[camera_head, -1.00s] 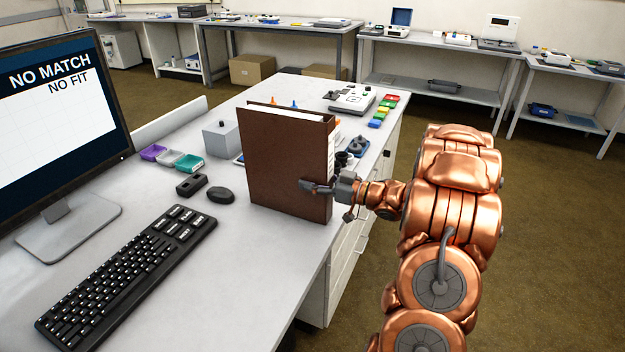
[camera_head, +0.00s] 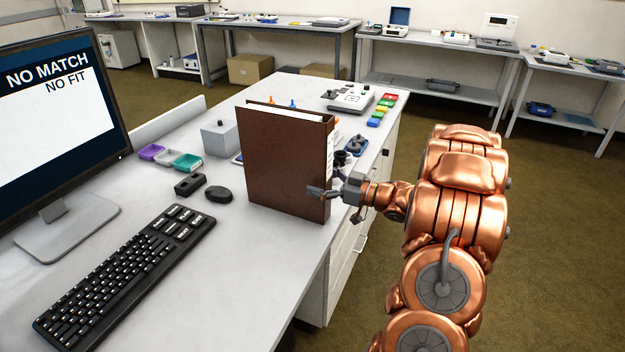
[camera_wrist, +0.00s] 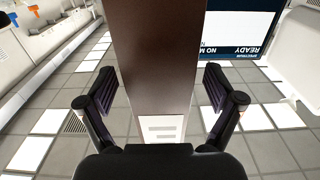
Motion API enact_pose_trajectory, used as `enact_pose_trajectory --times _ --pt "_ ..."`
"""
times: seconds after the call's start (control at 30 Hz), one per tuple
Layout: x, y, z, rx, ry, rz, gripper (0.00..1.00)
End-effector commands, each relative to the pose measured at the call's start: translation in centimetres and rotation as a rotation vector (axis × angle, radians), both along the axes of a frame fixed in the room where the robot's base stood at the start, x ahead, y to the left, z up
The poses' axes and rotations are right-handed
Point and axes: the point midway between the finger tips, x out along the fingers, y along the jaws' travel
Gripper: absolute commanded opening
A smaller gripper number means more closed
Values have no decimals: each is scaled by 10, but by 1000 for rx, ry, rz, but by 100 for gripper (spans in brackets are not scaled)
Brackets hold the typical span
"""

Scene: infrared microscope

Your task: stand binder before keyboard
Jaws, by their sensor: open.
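The brown binder (camera_head: 282,165) stands upright on the bench, behind and to the right of the black keyboard (camera_head: 125,275) in the head view. Its white label shows on the spine at the right. My gripper (camera_head: 325,192) is at the binder's right edge, near the spine, low down. In the wrist view the binder (camera_wrist: 157,60) runs between the two open fingers of my gripper (camera_wrist: 158,95), with a visible gap on each side. The far finger is hidden behind the binder in the head view.
A monitor (camera_head: 60,110) stands at the left, with a mouse (camera_head: 218,194) and a small black block (camera_head: 190,185) near the keyboard. Small trays (camera_head: 169,157) and a grey box (camera_head: 219,138) lie left of the binder. Bare bench lies right of the keyboard.

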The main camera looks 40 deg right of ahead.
Motion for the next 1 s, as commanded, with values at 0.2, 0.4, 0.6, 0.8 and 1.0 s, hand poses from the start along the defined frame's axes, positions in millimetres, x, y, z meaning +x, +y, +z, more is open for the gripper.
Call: enact_pose_trajectory --times 0.2,0.4,0.6,0.8,1.0 --pt "-27 -18 -2 -2 5 -4 92" --pt "-51 -32 -2 -2 3 -4 92" --pt "-70 -44 -1 -2 2 -4 92" --pt "-80 -49 -1 -2 1 -1 92" --pt "-82 -49 -1 -1 2 -1 92"
